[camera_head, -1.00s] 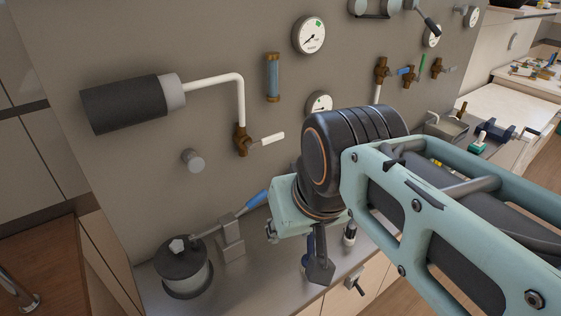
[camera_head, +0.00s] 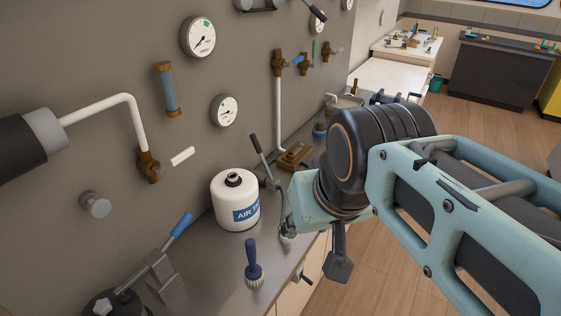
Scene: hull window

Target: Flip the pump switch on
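I cannot make out a part that is clearly the pump switch. A dark lever (camera_head: 261,149) stands tilted on the bench beside a brown block (camera_head: 295,157), behind the white air tank (camera_head: 235,203). At the lower left is a hand pump (camera_head: 103,304) with a blue-handled lever (camera_head: 181,225). My gripper (camera_head: 338,264) hangs over the bench's front edge, right of the tank. One dark finger shows pointing down; the rest is hidden by my wrist, so its opening cannot be told. I see nothing held.
The wall panel carries gauges (camera_head: 198,37), a white pipe (camera_head: 278,112), brown valves (camera_head: 278,63) and a valve with a white handle (camera_head: 182,156). A blue brush (camera_head: 253,264) stands on the bench (camera_head: 215,275). Open wooden floor (camera_head: 455,125) lies to the right.

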